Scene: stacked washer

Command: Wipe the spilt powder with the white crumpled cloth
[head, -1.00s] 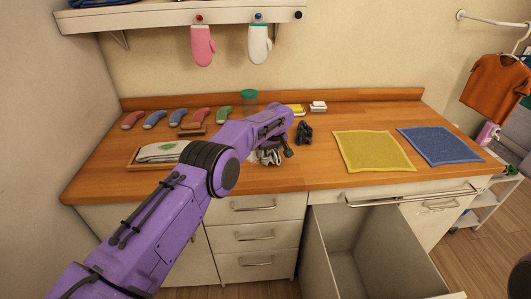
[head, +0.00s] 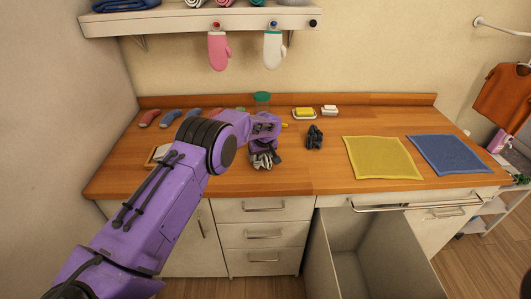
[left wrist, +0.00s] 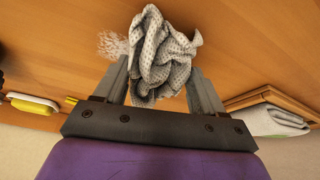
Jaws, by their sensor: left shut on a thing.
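The white crumpled cloth (head: 264,161) is at my left gripper (head: 264,152) over the wooden counter, left of a dark object. In the left wrist view the cloth (left wrist: 160,57), light with dark dots, sits bunched between the two fingers of my left gripper (left wrist: 162,82), which is shut on it. A patch of spilt powder (left wrist: 112,45) shows as pale streaks on the wood beside the cloth in that view, partly hidden by it. I cannot make out the powder in the head view. Whether the cloth touches the counter is unclear. My right gripper is not in view.
A dark crumpled object (head: 314,137) lies to the right. Yellow (head: 383,158) and blue (head: 450,154) cloths lie farther right. A wooden tray (head: 156,157) is partly behind my left arm. Soap dishes (head: 304,114) and a green-lidded jar (head: 262,101) stand behind. A drawer (head: 365,235) is open below.

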